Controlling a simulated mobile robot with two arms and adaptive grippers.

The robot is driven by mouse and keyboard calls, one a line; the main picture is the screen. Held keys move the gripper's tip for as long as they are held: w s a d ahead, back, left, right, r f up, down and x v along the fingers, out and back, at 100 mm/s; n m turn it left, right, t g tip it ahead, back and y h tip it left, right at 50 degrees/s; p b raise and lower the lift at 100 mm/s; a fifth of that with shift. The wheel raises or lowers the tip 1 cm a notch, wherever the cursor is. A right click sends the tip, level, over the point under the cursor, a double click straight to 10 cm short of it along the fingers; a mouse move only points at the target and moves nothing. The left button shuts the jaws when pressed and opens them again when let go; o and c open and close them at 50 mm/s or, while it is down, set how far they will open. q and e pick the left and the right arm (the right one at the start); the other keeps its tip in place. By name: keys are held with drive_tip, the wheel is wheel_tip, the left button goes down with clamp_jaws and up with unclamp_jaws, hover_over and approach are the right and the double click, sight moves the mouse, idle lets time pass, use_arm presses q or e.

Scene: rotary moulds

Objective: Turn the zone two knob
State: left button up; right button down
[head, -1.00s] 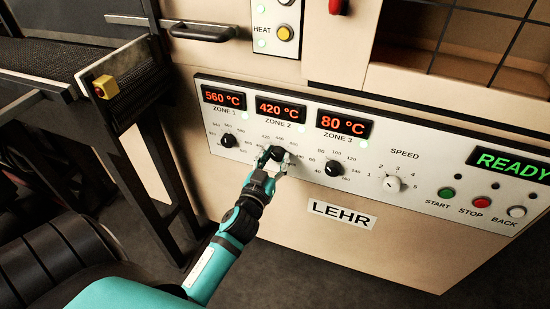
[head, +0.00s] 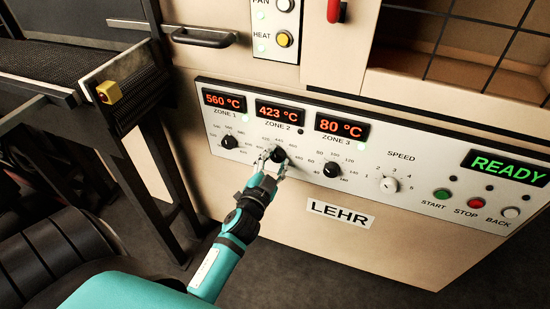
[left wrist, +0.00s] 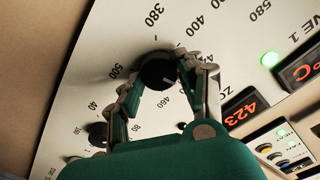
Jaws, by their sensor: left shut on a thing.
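The black zone two knob (head: 278,155) sits on the white panel below the zone two display (head: 280,113), which reads 423 °C. My left gripper (head: 271,162) is shut on this knob, with a finger on either side of it. In the left wrist view the knob (left wrist: 158,71) shows between the fingertips, with dial marks from 380 to 500 around it. The lamp below the zone two display (head: 300,131) is dark. My right gripper is not in view.
The zone one knob (head: 229,142) is left of the gripper and the zone three knob (head: 332,169) right of it. Their displays read 560 °C and 80 °C. A yellow switch box (head: 107,92) is at left.

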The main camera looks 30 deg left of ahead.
use_arm(q)
drive_tip(key=shift+m, duration=1.1)
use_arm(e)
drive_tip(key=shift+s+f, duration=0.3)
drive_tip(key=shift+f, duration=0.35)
use_arm(q)
drive_tip(key=o, duration=1.1)
drive_tip(key=shift+d, duration=0.1)
drive_tip(key=shift+o, duration=0.2)
drive_tip(key=shift+s, duration=0.15)
drive_tip(key=v, duration=0.7)
